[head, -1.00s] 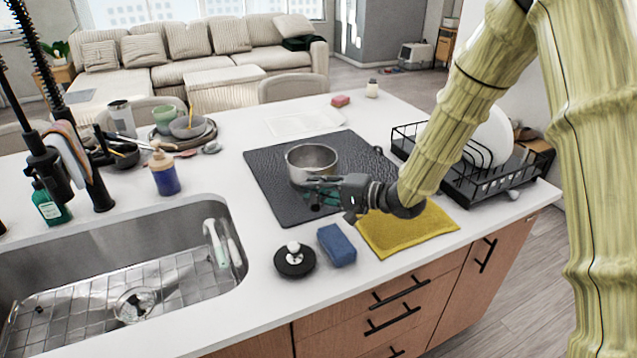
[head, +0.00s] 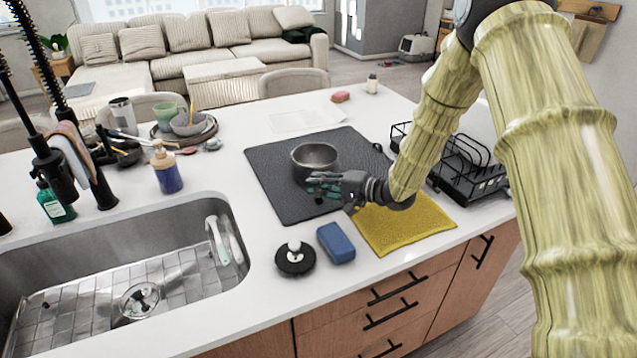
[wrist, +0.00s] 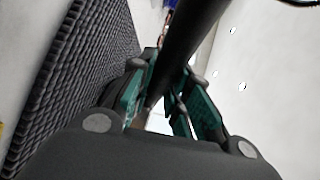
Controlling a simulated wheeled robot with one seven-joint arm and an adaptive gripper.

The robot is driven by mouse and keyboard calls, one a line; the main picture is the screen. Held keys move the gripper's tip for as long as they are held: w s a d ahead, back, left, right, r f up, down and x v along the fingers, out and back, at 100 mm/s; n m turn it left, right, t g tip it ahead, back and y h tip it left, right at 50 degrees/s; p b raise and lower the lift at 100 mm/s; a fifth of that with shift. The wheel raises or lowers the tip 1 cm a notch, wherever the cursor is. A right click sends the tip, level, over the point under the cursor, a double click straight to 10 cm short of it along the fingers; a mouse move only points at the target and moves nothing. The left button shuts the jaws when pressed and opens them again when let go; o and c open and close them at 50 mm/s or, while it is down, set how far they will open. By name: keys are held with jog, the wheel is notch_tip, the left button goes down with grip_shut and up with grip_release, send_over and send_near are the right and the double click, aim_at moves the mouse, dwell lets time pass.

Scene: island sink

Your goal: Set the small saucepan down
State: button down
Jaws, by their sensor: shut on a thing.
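The small saucepan (head: 315,158) is a round grey metal pan at the middle of the dark drying mat (head: 271,172) in the head view. It looks upright. I cannot tell whether its base touches the mat. My gripper (head: 322,187) is at the pan's near side, shut on its handle. In the wrist view the dark handle (wrist: 188,50) runs between the green finger pads of my gripper (wrist: 168,105). The ribbed mat also shows at the left of the wrist view (wrist: 75,85). The pan's bowl is not clearly seen there.
A yellow cloth (head: 405,224), a blue sponge (head: 336,243) and a black sink stopper (head: 295,257) lie nearer the front edge. A black dish rack (head: 465,175) stands right, partly behind my arm. The sink (head: 120,270) is at left.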

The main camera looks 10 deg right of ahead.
dwell(0.3)
jog(key=c, duration=1.8)
grip_release()
jog(key=shift+f, duration=0.2)
jog(key=o, duration=0.5)
jog(key=shift+c, duration=0.2)
jog(key=shift+s, duration=0.1)
jog(key=shift+r, duration=0.15)
jog(key=b+v, duration=0.2)
jog(key=v, duration=1)
